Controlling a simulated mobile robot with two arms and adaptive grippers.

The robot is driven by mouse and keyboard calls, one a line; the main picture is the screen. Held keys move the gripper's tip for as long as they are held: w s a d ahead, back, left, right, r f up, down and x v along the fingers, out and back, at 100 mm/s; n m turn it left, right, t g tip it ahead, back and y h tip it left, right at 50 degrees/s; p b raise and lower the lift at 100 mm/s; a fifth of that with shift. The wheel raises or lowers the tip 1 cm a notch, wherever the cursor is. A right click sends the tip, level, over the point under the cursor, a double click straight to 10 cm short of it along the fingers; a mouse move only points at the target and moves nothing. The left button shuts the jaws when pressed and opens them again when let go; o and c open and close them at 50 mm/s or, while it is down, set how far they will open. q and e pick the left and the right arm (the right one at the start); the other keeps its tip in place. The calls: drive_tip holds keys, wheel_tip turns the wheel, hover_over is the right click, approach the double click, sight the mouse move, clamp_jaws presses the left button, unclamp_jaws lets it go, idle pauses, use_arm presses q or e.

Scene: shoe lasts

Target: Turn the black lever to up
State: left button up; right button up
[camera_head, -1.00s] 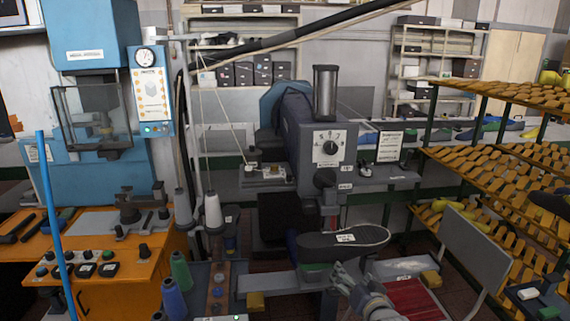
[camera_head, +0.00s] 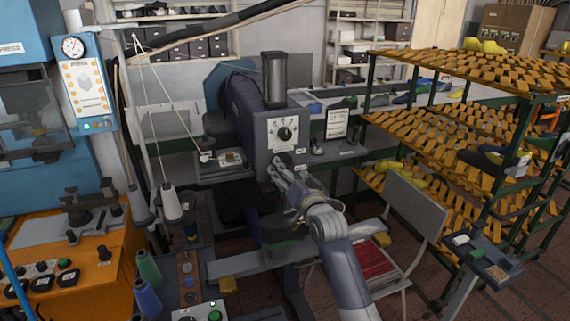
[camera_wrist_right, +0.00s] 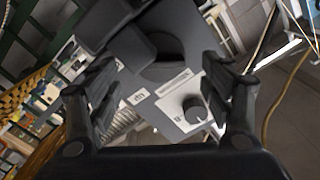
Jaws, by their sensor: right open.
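A grey machine (camera_head: 262,138) stands in the middle of the head view, with a black dial knob (camera_head: 284,134) on its pale front plate. A dark rounded part below the dial, which may be the black lever (camera_wrist_right: 163,48), lies between and beyond my fingers in the right wrist view; its setting cannot be told. My right gripper (camera_head: 283,170) is at the machine's front, just below the dial plate. In the wrist view its two fingers (camera_wrist_right: 165,70) are spread with nothing held between them. The dial knob also shows there (camera_wrist_right: 195,110). My left gripper is not in view.
An orange control bench (camera_head: 85,262) stands at the left, with thread spools (camera_head: 148,268) beside it. A grey chair-like panel (camera_head: 413,207) and an orange rack of shoe lasts (camera_head: 450,125) stand at the right. Floor shows between them.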

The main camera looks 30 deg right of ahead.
drive_tip(key=shift+p+x, duration=0.4)
drive_tip(key=shift+x, duration=1.2)
drive_tip(key=shift+d, duration=0.1)
drive_tip(key=c, duration=1.1)
